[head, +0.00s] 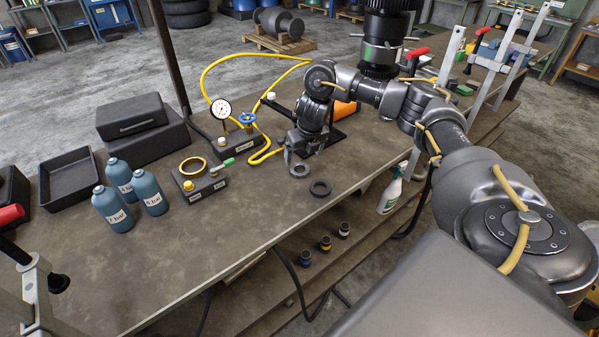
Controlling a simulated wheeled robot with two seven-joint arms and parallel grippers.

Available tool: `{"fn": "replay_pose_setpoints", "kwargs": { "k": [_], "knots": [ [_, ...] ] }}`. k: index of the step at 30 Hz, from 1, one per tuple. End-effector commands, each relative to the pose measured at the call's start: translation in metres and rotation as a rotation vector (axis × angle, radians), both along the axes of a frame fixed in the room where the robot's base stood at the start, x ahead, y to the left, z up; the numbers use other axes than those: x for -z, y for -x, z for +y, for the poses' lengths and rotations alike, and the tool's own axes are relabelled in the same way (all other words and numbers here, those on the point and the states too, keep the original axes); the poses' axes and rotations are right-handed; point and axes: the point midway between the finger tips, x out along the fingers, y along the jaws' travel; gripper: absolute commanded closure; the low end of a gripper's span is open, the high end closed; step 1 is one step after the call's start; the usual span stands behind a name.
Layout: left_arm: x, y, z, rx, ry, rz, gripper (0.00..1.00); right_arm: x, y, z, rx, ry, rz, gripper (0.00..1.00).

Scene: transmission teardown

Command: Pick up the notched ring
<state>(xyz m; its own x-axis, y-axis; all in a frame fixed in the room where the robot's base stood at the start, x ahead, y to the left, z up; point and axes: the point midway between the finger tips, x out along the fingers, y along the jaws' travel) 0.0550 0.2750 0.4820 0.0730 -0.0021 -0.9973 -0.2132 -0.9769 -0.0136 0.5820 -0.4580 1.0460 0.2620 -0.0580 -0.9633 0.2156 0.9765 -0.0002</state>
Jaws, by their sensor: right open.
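Two small rings lie near the table's front edge: a grey ring (300,170) and a darker, thicker ring (320,188) just in front of it to the right. I cannot make out a clear notch on either at this size. My right gripper (294,157) reaches down from the upper right, with its jaws open close above and behind the grey ring. I cannot tell whether a finger touches it, and nothing shows held between the jaws. My left gripper is not in view.
A pressure gauge (221,109), a blue-handled valve (247,119) and a yellow hose (205,75) stand behind the rings. Several blue bottles (118,210), an empty black tray (68,178) and black cases (131,116) are at left. A spray bottle (391,190) stands below the table edge.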

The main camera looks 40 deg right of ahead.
Motion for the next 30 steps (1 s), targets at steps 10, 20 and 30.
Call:
{"fn": "replay_pose_setpoints", "kwargs": {
  "k": [10,20,30],
  "knots": [
    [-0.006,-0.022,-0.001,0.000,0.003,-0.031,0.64,0.014,-0.003,0.000,0.002,-0.001,0.002,0.14],
    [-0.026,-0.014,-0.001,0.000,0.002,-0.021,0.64,0.057,-0.012,0.000,0.002,-0.001,0.002,0.14],
    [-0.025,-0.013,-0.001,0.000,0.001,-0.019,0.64,0.062,-0.013,-0.001,0.001,0.000,0.000,0.21]
  ]
}}
